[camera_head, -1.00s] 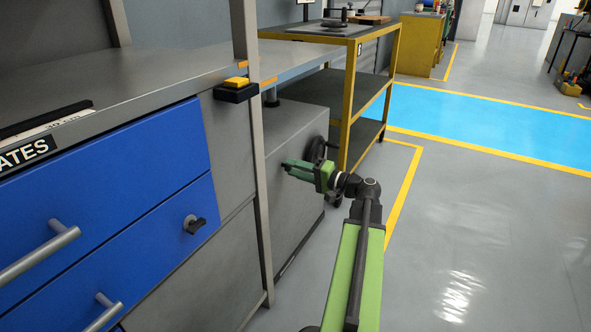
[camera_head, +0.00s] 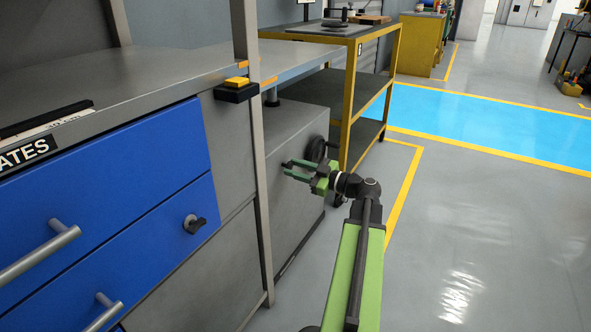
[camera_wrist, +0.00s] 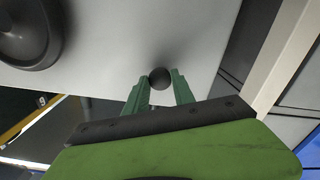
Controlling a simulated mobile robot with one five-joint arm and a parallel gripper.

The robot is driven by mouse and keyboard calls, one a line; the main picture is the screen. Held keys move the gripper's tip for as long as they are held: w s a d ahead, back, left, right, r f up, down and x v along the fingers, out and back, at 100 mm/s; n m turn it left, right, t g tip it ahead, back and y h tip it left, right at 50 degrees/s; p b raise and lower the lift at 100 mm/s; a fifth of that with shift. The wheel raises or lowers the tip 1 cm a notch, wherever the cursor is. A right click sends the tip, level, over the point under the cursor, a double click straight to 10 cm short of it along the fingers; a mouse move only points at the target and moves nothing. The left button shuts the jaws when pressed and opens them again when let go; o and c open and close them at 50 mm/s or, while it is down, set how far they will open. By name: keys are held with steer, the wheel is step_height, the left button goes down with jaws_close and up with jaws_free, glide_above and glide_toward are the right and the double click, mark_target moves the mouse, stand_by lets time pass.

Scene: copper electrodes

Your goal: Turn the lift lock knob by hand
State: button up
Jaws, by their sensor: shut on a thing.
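A small round dark knob (camera_wrist: 159,77) projects from a light grey panel (camera_wrist: 190,45) in the wrist view. My gripper (camera_wrist: 158,82) is shut on it, with one green fingertip on each side. In the head view my gripper (camera_head: 286,169) reaches left to the grey cabinet face (camera_head: 285,130) beneath the bench. The knob is too small to make out clearly between the fingertips there.
A black wheel (camera_head: 316,149) is close behind my gripper; it also shows large in the wrist view (camera_wrist: 28,32). A grey upright post (camera_head: 255,140) and a blue drawer with a black knob (camera_head: 195,224) stand left. A yellow-framed cart (camera_head: 349,105) is behind. Floor at right is clear.

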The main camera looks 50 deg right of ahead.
steer(key=o, duration=1)
steer(key=shift+v, duration=0.95)
